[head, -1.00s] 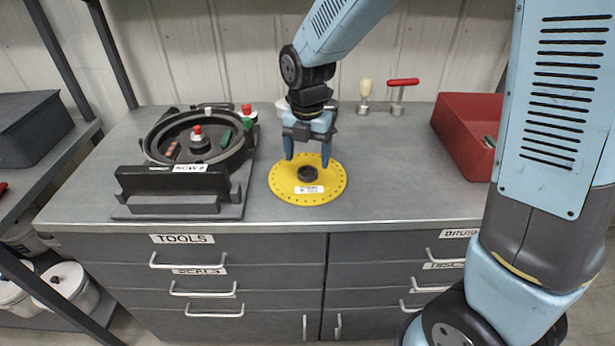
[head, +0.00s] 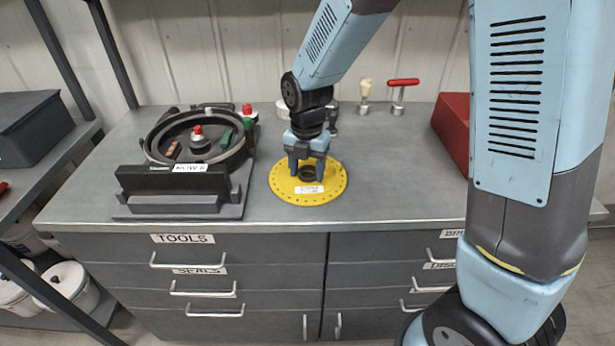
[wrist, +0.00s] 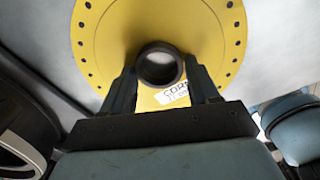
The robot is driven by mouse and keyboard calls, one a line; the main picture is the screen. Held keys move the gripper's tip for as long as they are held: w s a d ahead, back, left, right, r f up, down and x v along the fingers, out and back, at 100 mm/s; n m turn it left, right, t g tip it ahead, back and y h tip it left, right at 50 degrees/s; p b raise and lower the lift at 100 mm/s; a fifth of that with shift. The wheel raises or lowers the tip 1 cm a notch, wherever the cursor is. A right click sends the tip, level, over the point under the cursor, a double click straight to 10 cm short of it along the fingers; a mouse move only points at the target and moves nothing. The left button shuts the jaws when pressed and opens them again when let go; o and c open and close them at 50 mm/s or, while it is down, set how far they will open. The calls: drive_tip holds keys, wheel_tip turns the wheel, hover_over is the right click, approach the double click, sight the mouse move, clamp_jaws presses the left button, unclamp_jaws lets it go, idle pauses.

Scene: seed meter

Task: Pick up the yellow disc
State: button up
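The yellow disc (head: 285,190) lies flat on the grey bench top, with small holes around its rim, a dark raised hub (head: 308,174) at its centre and a white label. It also shows in the wrist view (wrist: 205,30), where the hub (wrist: 160,66) is a dark ring. My gripper (head: 307,172) is low over the disc, with one finger on each side of the hub. In the wrist view my gripper (wrist: 160,82) is open, its fingers apart beside the hub. I cannot tell whether they touch it.
A round black seed meter housing (head: 160,150) with a red-topped knob stands on a base to the left. A red bin (head: 455,125) is at the right. A red-handled tool (head: 402,90) and a cream-knobbed tool (head: 365,95) stand at the back. Bench right of the disc is clear.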

drive_tip(key=c, duration=0.7)
drive_tip(key=shift+o, duration=0.2)
drive_tip(key=shift+r, duration=0.1)
